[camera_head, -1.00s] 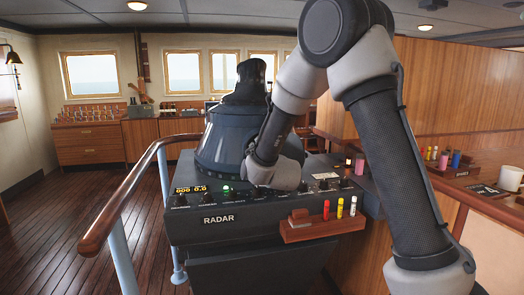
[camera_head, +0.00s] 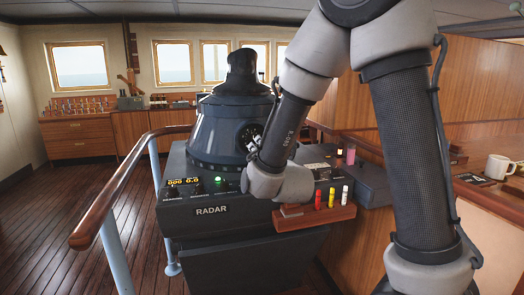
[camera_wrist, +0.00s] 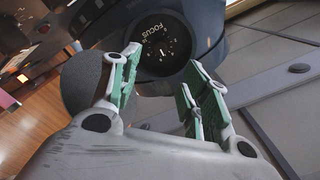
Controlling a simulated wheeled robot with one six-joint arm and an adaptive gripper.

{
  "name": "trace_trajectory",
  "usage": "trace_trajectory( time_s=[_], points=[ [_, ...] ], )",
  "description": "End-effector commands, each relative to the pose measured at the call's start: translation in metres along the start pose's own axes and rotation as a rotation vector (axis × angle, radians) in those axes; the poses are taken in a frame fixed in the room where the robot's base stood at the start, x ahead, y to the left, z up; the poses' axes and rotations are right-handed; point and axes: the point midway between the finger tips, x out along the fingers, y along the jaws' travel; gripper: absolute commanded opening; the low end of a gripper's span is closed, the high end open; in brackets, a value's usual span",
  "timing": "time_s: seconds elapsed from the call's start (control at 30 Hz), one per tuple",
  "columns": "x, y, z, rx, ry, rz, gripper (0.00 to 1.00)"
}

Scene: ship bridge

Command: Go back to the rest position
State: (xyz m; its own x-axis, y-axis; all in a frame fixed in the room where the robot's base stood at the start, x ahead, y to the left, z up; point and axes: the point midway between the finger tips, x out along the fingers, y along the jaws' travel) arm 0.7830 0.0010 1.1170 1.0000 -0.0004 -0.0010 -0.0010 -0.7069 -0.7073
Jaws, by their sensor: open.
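The radar console (camera_head: 212,211) stands in the middle of the head view, with a dark blue domed housing (camera_head: 224,130) on top. My gripper (camera_wrist: 165,62) shows in the wrist view with its two green-padded fingers apart and nothing between them. Beyond the fingertips is a round black dial marked FOCUS (camera_wrist: 167,45); whether they touch it cannot be told. In the head view my forearm and wrist hang in front of the console's right half and mostly hide my gripper.
A small wooden rack holds red, yellow and white pegs (camera_head: 331,198) at the console's front right. A wooden handrail (camera_head: 128,175) curves along the left. A white mug (camera_head: 498,167) stands on the right counter. The plank floor (camera_head: 50,215) at left is clear.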

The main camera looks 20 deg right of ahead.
Motion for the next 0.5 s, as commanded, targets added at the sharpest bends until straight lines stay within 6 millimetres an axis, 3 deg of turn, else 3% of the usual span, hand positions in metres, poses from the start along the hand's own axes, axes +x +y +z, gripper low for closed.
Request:
trace_trajectory(
  time_s=[0.27, 0.37, 0.5],
  points=[
    [-0.006, 0.004, -0.013, -0.046, -0.131, 0.054, 0.46],
    [-0.024, 0.01, -0.024, -0.118, -0.276, 0.101, 0.46],
    [-0.075, 0.026, -0.042, -0.267, -0.506, 0.17, 0.46]
  ],
)
